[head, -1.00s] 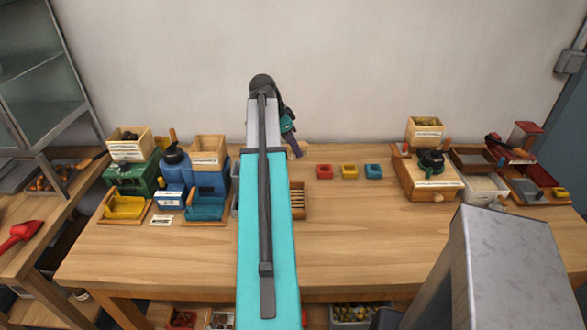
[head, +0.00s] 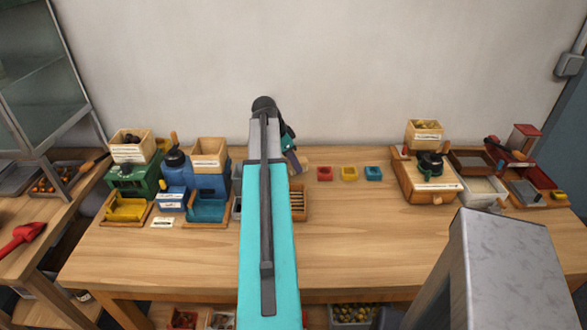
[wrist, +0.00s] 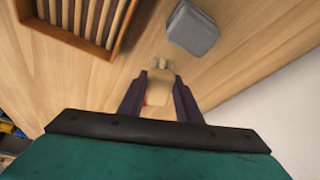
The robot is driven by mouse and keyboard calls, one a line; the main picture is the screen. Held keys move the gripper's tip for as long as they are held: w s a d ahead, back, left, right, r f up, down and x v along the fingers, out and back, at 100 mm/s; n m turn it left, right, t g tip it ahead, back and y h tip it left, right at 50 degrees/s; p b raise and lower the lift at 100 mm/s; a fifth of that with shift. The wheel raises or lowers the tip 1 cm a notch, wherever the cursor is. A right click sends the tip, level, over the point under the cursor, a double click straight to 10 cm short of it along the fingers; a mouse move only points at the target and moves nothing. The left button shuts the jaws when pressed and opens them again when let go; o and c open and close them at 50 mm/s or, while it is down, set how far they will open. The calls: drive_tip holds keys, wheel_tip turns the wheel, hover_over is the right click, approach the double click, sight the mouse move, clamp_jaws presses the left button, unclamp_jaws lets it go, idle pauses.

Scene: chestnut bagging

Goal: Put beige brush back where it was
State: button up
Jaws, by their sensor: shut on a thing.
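My gripper (wrist: 160,88) is in the wrist view with its two dark purple fingers closed on the beige brush (wrist: 158,98). The brush sits between the fingers, with small pale tips showing beyond them. It is over the wooden table, and I cannot tell whether it touches the wood. In the head view my gripper (head: 297,167) is near the back edge of the table, behind the slatted wooden tray (head: 299,203). The brush is mostly hidden there.
The slatted tray (wrist: 122,38) and a grey block (wrist: 192,30) lie close by in the wrist view. The wall is close behind. The front middle table is clear.

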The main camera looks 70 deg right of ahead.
drive_tip(key=shift+f+p, duration=0.3)
drive_tip(key=shift+f, duration=1.1)
drive_tip(key=shift+f, duration=0.15)
drive_tip(key=o, duration=1)
drive_tip(key=shift+r, duration=0.25)
drive_tip(key=shift+b+v, duration=1.15)
drive_tip(key=shift+v, duration=4.8)
